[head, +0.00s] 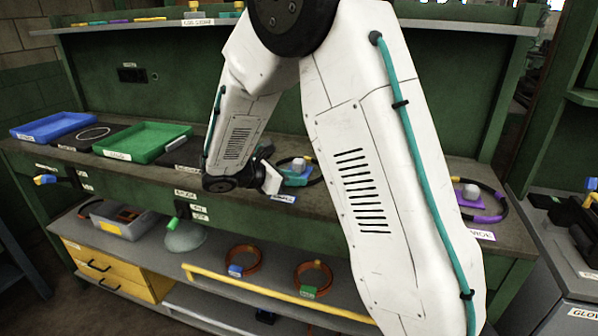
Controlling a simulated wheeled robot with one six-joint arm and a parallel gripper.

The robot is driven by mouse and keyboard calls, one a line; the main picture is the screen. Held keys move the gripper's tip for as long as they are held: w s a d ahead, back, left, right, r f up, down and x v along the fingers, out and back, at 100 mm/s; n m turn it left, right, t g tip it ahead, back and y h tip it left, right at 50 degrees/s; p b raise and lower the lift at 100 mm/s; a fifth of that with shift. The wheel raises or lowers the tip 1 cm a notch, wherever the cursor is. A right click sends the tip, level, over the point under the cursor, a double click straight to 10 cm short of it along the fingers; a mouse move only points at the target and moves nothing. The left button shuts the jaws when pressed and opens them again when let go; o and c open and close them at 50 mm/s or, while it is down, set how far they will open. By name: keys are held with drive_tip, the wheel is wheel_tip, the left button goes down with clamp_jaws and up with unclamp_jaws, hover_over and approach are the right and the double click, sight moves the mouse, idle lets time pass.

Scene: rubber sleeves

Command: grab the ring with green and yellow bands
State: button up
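An orange-brown ring with a green band (309,291) at its front lies on the lower shelf, right of centre; a small yellowish mark shows at its back. A similar orange-brown ring with a blue band (235,270) lies to its left. On the bench, a dark ring (316,181) with a yellow part lies around a blue pad holding a pale block; any green on it is unclear. My gripper (270,178) is at the bench, just left of this dark ring. Its fingers are too small and turned away to show whether they are open. My arm hides the bench's middle right.
A blue tray (52,123) and a green tray (142,153) stand on the bench's left. Another dark ring with purple and yellow parts (484,217) lies at the right. A yellow rail (270,293) edges the lower shelf. A grey bin (124,219) stands left.

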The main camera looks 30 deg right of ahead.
sight(314, 180)
drive_tip(key=x, duration=0.5)
drive_tip(key=shift+s, duration=0.15)
drive_tip(key=shift+a+r, duration=0.1)
clamp_jaws()
